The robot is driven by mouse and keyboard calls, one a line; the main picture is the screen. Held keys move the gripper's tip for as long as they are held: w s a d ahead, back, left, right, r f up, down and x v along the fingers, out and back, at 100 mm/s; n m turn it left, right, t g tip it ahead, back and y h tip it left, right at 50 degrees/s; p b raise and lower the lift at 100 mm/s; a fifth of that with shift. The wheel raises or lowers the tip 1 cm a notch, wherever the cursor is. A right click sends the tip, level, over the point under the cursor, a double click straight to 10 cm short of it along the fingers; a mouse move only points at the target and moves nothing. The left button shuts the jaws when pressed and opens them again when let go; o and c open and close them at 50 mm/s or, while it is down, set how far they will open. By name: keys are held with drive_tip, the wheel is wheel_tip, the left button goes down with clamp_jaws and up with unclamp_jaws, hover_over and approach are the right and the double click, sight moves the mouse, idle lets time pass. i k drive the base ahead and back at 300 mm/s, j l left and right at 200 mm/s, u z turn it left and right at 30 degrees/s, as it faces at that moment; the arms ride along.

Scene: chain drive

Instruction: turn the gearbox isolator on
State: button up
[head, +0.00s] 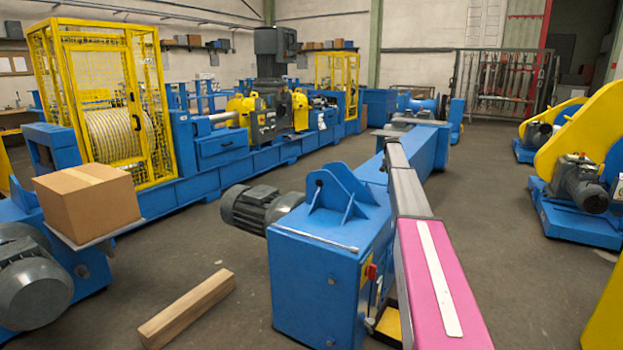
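A small red rotary switch (371,271) sits on the right side of the blue housing (312,285) in the front middle. It looks like an isolator, but I cannot read any label or tell its on or off position. Whether that box carries an isolator is too small to tell.
A wooden block (187,308) lies on the floor at the front. A cardboard box (88,203) rests at the left. Grey floor (520,280) is open at the right.

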sight(371, 271)
drive_tip(key=k, duration=0.9)
